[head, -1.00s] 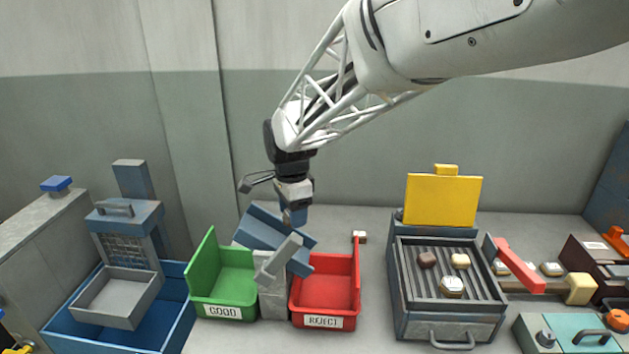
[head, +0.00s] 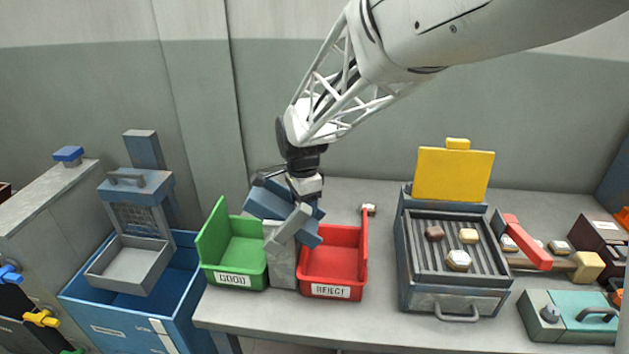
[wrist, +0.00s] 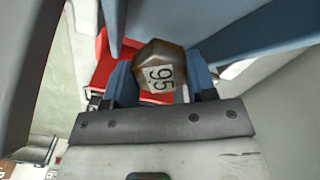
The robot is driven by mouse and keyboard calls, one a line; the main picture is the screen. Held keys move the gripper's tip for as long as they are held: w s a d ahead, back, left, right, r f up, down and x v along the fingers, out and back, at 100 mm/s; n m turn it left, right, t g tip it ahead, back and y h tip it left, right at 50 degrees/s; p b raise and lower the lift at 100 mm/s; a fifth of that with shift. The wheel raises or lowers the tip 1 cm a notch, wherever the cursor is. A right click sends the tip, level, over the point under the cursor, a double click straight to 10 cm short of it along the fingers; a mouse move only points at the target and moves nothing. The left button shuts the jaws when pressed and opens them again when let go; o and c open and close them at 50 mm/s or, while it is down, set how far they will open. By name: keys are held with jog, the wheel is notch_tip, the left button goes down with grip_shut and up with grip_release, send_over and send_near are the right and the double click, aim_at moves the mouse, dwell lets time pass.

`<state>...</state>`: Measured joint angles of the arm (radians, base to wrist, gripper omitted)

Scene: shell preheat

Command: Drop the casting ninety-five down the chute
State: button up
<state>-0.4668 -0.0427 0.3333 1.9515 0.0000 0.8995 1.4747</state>
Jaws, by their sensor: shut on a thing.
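My gripper (head: 308,203) is low over the blue chute (head: 268,203), at its upper right side. In the wrist view its blue fingers (wrist: 160,85) are shut on a brown, faceted casting (wrist: 175,52) with a white label reading 95. The blue chute walls (wrist: 255,35) are close around the casting in that view. In the head view the casting is hidden by the gripper and chute. A grey flap or lever (head: 291,224) is on the chute's front, above a grey post (head: 283,262).
A green GOOD bin (head: 242,250) and a red REJECT bin (head: 335,262) flank the post. To the right, a grill box (head: 453,292) with a raised yellow lid (head: 455,176) holds several castings. A grey tray (head: 130,268) sits over a blue crate (head: 75,305) at left.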

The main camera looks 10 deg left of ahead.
jog(key=o, duration=1)
jog(key=shift+o, duration=0.2)
jog(key=shift+r, duration=0.1)
jog(key=shift+r, duration=3.85)
jog(key=shift+d, duration=0.1)
jog(key=shift+s+d+r, duration=0.1)
jog(key=shift+s+d, duration=0.05)
jog(key=shift+d, duration=0.05)
jog(key=s+d+r+n+t, duration=0.15)
jog(key=s+d+n, duration=0.25)
jog(key=s+d, duration=0.65)
jog(key=s+d+r+n+t, duration=0.15)
jog(key=s+d+n, duration=0.25)
jog(key=s+d, duration=0.65)
jog(key=s+d+f+n, duration=0.1)
jog(key=s+d+n, duration=0.2)
jog(key=s+d, duration=0.4)
jog(key=shift+d+f, duration=0.3)
jog(key=shift+d, duration=0.2)
